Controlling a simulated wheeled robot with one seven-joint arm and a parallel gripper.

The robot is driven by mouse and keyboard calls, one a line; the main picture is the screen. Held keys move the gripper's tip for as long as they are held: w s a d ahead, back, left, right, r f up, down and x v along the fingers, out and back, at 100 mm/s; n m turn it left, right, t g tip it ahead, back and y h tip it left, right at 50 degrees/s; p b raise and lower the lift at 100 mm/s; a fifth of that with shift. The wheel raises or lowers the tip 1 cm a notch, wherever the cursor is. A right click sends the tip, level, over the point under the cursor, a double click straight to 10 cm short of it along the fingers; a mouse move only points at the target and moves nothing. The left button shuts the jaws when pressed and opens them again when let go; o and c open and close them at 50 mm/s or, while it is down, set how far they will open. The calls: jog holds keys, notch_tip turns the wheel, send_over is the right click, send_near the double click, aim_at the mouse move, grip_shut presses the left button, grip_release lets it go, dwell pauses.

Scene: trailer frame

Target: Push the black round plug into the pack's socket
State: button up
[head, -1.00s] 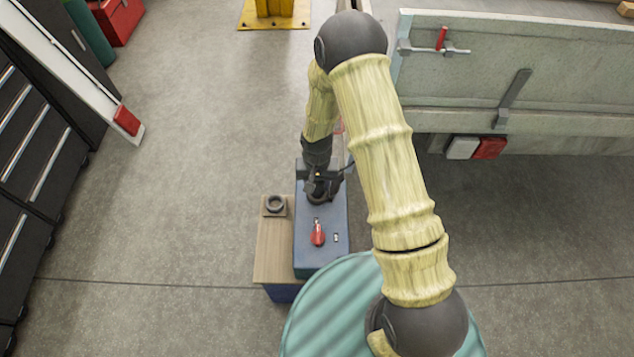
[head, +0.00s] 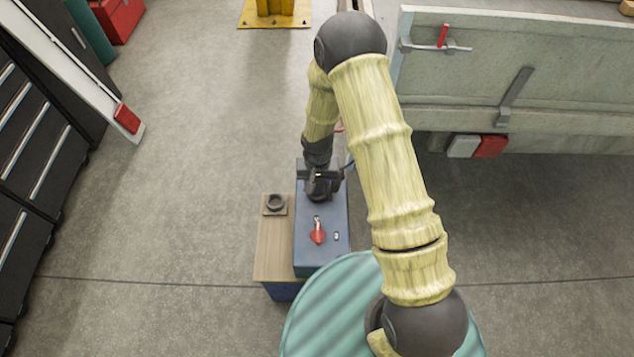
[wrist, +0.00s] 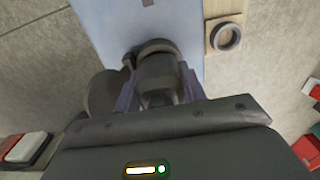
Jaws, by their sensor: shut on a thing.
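The blue pack (head: 321,256) stands below my gripper (head: 318,186), which is over the pack's far part. In the wrist view, my gripper (wrist: 158,88) is shut on the black round plug (wrist: 160,72), with a finger on each side. The plug's front end is at a dark round rim (wrist: 155,46) on the pack's light blue face (wrist: 105,25). The socket itself is hidden behind the plug and gripper, and I cannot tell how deep the plug sits.
A red handle (head: 318,236) and a small pale fitting (head: 336,236) are on the pack's top. A dark ring (head: 275,203) sits on the wooden stand (head: 272,248) to the left. A ribbed teal surface (head: 335,310) is in front. The trailer panel (head: 520,85) is at right.

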jog(key=shift+f, duration=0.15)
jog(key=o, duration=0.8)
jog(key=shift+d, duration=0.1)
jog(key=shift+c, duration=0.2)
